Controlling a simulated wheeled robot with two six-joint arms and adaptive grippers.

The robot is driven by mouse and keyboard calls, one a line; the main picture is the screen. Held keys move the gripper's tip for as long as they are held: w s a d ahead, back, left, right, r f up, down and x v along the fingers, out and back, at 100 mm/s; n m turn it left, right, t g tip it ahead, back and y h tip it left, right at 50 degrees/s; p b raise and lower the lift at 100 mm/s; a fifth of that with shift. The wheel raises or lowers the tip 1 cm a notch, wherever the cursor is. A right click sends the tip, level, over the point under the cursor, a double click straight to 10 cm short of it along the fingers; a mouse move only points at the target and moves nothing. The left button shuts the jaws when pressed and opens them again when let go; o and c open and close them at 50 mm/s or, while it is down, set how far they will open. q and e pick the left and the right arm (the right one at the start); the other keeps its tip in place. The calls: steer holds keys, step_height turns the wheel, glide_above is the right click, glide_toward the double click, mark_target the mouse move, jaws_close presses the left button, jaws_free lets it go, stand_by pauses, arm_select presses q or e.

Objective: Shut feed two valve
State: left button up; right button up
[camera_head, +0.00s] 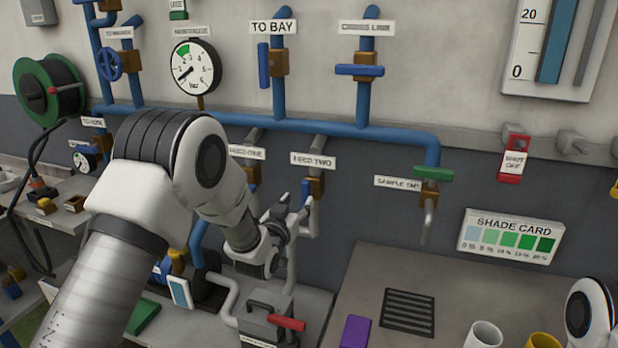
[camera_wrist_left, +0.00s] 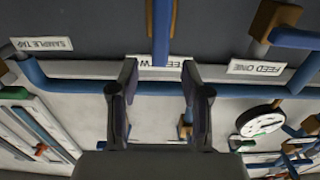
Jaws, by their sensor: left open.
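The feed two valve has a brass body (camera_head: 316,187) and a blue lever (camera_head: 305,192), under the white FEED TWO label (camera_head: 313,160). The lever hangs upright, along its pipe. My left gripper (camera_head: 296,208) is just in front of the valve, open, with its fingers near the lever. In the left wrist view, which looks inverted, the blue lever (camera_wrist_left: 162,32) stands ahead of the gap between the open fingers (camera_wrist_left: 159,75). No contact shows. The fingers partly hide the FEED TWO label there. My right gripper is out of view; only part of that arm shows at lower right.
The feed one valve (camera_head: 253,175) is close by on the left, partly hidden by my left arm. The sample valve's green handle (camera_head: 433,174) is to the right.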

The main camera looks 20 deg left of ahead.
mark_target(304, 192)
arm_select(q)
steer(key=w+p, duration=0.2)
steer(key=w, duration=0.5)
steer(key=shift+w+d+f, duration=0.1)
steer(key=shift+w, duration=0.2)
steer(key=shift+s+r, duration=0.2)
steer(key=shift+w+f, duration=0.15)
jaws_close()
